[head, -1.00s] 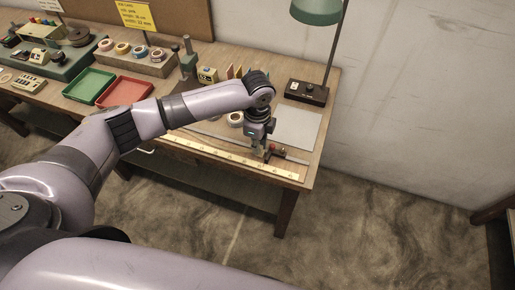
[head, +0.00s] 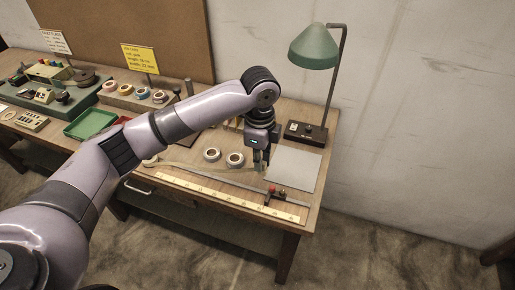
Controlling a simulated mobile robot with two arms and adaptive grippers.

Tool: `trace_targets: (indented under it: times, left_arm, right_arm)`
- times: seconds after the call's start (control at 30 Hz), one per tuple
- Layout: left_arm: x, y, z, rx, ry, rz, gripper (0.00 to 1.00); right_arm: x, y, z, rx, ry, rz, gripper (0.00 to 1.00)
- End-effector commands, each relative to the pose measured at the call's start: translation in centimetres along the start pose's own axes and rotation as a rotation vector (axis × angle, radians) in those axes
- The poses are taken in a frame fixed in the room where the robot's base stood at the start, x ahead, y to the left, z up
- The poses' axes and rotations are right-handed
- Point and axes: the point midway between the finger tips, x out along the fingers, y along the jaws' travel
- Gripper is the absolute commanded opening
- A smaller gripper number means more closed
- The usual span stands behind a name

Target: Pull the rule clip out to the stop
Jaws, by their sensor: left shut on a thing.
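The rule clip (head: 271,191), a small dark piece with a red knob, sits near the right end of the long yellow rule (head: 215,194) at the table's front edge. A grey metal strip runs along behind the rule. My left gripper (head: 262,167) points down behind the clip, apart from it, near the left edge of a grey sheet. It is shut on the end of a thin tan tape (head: 190,165) that stretches left over the table. The fingertips are small and partly dark. My right gripper does not show.
Two tape rolls (head: 224,157) stand left of the gripper. The grey sheet (head: 293,169) lies bare to the right. A green lamp (head: 314,48) rises from a dark base (head: 306,133) behind. A green tray (head: 90,124) lies at left, and my arm hides part of the table.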

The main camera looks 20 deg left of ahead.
Motion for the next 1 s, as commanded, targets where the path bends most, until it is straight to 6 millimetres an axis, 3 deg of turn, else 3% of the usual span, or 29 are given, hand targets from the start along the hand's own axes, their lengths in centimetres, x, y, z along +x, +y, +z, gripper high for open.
trace_targets:
  times: [0.1, 0.3, 0.7, 1.0]
  left_arm:
    - [4.0, 0.2, -0.1, -0.01, -0.003, 0.005, 0.0]
    - [8.2, 0.6, 0.0, -0.009, -0.008, -0.004, 0.0]
    - [10.7, 0.7, 0.1, -0.007, -0.01, -0.009, 0.0]
    - [10.8, 0.7, 0.1, -0.008, -0.01, -0.009, 0.0]
  right_arm:
    - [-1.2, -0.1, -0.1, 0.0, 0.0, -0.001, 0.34]
    - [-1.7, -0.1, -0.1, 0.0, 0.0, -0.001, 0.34]
    - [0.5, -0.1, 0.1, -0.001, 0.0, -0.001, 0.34]
    - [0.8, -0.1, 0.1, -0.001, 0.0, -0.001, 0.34]
